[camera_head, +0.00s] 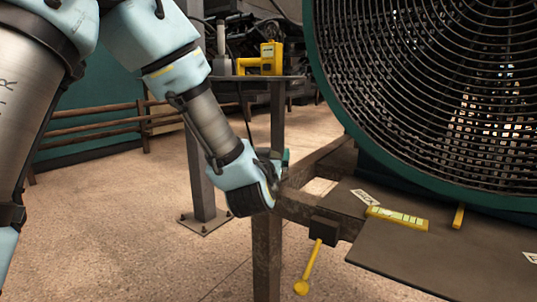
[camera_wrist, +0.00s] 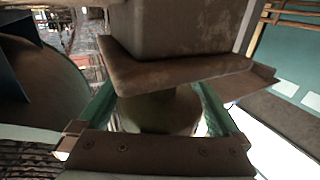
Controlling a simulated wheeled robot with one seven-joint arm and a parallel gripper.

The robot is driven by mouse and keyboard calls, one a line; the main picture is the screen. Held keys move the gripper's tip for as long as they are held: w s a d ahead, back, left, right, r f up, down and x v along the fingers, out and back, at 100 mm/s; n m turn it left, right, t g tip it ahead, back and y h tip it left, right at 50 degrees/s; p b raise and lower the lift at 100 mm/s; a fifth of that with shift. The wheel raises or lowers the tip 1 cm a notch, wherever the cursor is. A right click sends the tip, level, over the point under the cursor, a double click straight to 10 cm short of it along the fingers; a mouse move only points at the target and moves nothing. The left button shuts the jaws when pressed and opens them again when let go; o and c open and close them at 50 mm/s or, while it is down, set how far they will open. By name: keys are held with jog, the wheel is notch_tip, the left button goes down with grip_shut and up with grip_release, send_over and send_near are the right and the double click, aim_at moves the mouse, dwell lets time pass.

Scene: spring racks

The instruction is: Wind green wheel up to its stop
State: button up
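In the head view my gripper (camera_head: 278,168) is at the end of my arm, beside the front left corner of the bench frame. The wrist hides most of it there. In the wrist view the two teal fingers (camera_wrist: 160,105) stand wide apart. A dark greenish round body (camera_wrist: 158,112), perhaps the green wheel, lies between them under a brown metal block. A thin bright gap shows near the right finger; I cannot tell whether the fingers touch the round body. In the head view no green wheel can be made out.
A large caged fan with a green rim (camera_head: 345,120) stands on the right. The dark bench plate (camera_head: 400,255) carries a yellow gauge strip (camera_head: 397,218). A yellow lever (camera_head: 309,268) hangs below a dark block. A yellow tool (camera_head: 262,62) stands on a rear shelf. The floor at left is free.

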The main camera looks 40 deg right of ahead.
jog(key=p+v, duration=0.1)
jog(key=v, duration=0.9)
jog(key=shift+s+a, duration=0.25)
jog(key=shift+a, duration=0.05)
